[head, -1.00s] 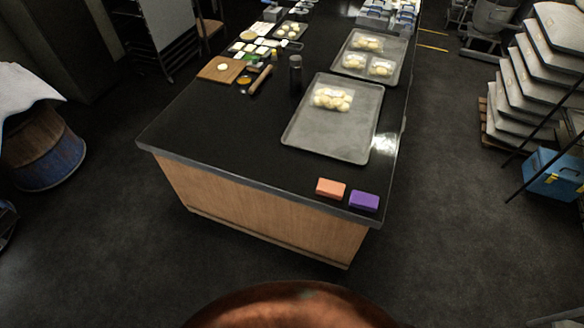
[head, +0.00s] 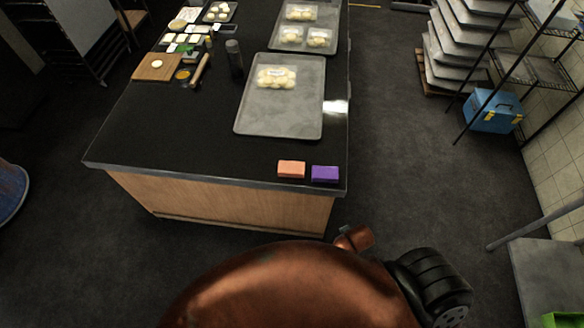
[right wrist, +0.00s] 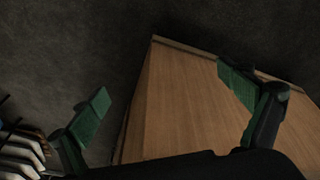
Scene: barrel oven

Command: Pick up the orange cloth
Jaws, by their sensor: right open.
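The orange cloth (head: 291,169) is a small folded block lying flat near the front edge of the black counter (head: 190,135) in the head view. A purple cloth (head: 325,174) lies just to its right, with a narrow gap between them. My right gripper (right wrist: 170,88) shows in the right wrist view with its green-padded fingers wide apart and nothing between them. It faces the counter's wooden side panel (right wrist: 180,100) and the dark floor. No cloth shows in that view. My left gripper is in neither view.
A grey tray with a bag of dough balls (head: 276,77) lies behind the cloths. A cutting board (head: 157,67), rolling pin (head: 200,70) and dark bottle (head: 235,58) stand farther left. A blue toolbox (head: 493,110) and a grey table (head: 548,275) are at the right.

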